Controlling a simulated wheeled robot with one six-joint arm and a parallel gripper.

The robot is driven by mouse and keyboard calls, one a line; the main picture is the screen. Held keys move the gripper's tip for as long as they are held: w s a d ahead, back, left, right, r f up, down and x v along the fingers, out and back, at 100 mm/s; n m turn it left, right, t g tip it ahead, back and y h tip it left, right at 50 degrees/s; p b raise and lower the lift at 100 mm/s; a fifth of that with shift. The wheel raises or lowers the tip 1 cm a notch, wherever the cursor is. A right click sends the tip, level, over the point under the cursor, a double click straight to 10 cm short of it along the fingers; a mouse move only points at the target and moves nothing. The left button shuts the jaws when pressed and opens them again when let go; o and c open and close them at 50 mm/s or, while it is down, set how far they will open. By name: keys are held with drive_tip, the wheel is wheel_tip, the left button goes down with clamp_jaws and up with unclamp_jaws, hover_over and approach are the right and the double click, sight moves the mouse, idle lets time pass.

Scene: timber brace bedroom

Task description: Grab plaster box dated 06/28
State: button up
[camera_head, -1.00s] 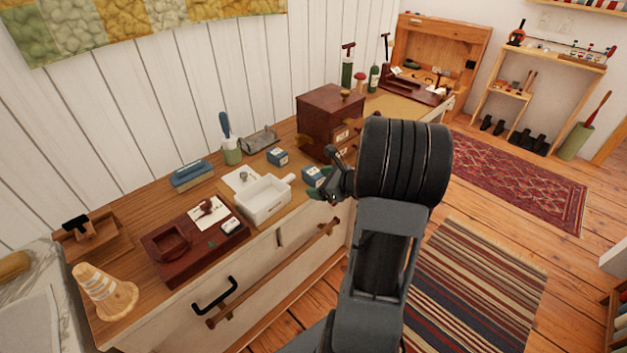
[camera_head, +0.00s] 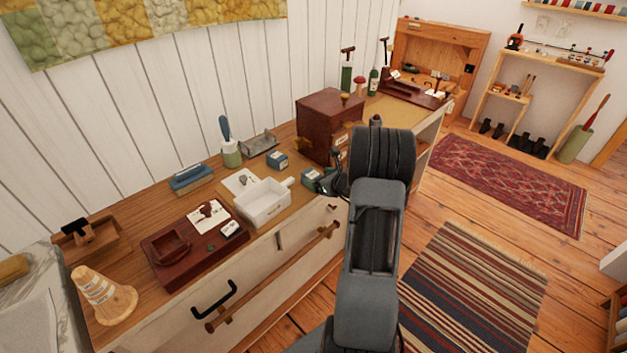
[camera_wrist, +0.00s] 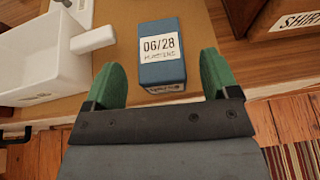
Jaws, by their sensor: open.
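The blue plaster box (camera_wrist: 162,68) with a white label reading 06/28 lies on the dresser top in the wrist view. My gripper (camera_wrist: 160,80) is open, with one green fingertip on each side of the box's near end. Gaps show between the fingers and the box, so it is not held. In the head view the same box (camera_head: 311,179) sits near the dresser's front edge, and my gripper (camera_head: 326,187) is beside it, partly hidden by my wrist. A second, similar blue box (camera_head: 277,160) stands farther back; its label is too small to read.
A white handled tray (camera_head: 264,205) is left of the box, its handle close to my left finger in the wrist view (camera_wrist: 94,38). A dark red drawer cabinet (camera_head: 328,120) stands to the right. The dresser's front edge lies under my gripper.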

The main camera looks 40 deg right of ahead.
sight(316, 176)
drive_tip(key=shift+x, duration=2.1)
drive_tip(key=shift+r, duration=0.1)
drive_tip(key=shift+c, duration=0.5)
drive_tip(key=c, duration=0.9)
